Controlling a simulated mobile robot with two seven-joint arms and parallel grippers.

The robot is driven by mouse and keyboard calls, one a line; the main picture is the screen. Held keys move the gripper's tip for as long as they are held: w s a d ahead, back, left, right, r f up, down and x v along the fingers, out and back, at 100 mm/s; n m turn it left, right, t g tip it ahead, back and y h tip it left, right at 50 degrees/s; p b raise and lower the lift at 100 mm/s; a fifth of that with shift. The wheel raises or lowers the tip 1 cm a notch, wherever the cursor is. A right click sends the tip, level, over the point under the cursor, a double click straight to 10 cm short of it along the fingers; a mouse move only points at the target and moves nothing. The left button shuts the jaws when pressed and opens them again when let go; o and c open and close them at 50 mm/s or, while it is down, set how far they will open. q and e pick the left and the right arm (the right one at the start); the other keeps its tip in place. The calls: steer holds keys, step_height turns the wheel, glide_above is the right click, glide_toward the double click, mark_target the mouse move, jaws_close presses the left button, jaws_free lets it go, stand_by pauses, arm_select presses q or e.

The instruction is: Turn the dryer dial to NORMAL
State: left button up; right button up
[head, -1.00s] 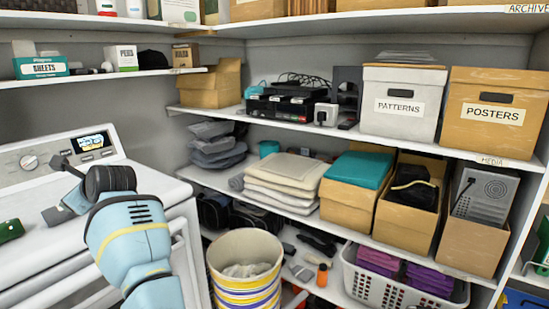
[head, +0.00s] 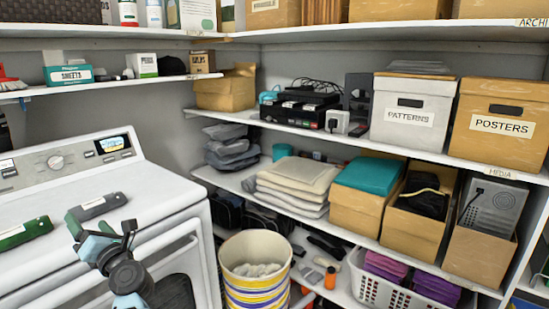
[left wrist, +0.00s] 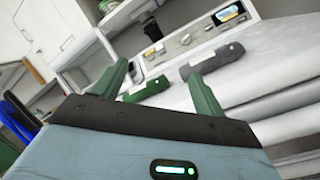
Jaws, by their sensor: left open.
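The dryer (head: 150,190) is white and stands at the left of the head view. Its round dial (head: 55,161) is on the slanted back panel, left of a lit display (head: 111,143). The dial also shows in the left wrist view (left wrist: 184,40), up and ahead of the fingers. Its setting marks are too small to read. My left gripper (head: 103,230) is open and empty, near the dryer's front edge and well apart from the dial. Its two green fingers (left wrist: 160,88) stand wide apart in the left wrist view. My right gripper is out of view.
A grey device (head: 96,206) and a green device (head: 24,233) lie on the dryer top, between my left gripper and the panel. A striped bin (head: 254,280) stands right of the dryer. A shelf (head: 30,95) with small boxes hangs above the panel.

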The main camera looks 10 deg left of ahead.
arm_select(q)
steer(key=s+d+f+m+t+h+p, duration=0.2)
steer(key=s+d+f+m+t+h, duration=0.3)
steer(key=d+f+m+h, duration=0.75)
steer(key=s+d+f+m+t+h+p, duration=0.3)
steer(key=s+d+f+m, duration=0.45)
steer(key=m, duration=1.15)
steer(key=s+d+f+m+g+h, duration=0.1)
steer(key=s+d+f+m+g, duration=0.1)
steer(key=s, duration=0.7)
steer(key=s+d+f+m+g+h+p, duration=0.1)
steer(key=s+d+f+m+g+h, duration=0.1)
steer(key=s+d+f+m, duration=0.3)
steer(key=s+d+f+m+g+h, duration=0.2)
steer(key=s+d+f+m+g, duration=0.1)
steer(key=s, duration=0.9)
step_height(320, 180, down, 3)
steer(key=shift+s+d+r+m+g+p, duration=0.15)
steer(key=shift+s+d+m+g+p, duration=0.2)
steer(key=shift+d+g, duration=0.45)
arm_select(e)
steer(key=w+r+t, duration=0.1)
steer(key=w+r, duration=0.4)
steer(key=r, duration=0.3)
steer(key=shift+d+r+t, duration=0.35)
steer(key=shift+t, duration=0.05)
arm_select(q)
steer(key=shift+s, duration=0.1)
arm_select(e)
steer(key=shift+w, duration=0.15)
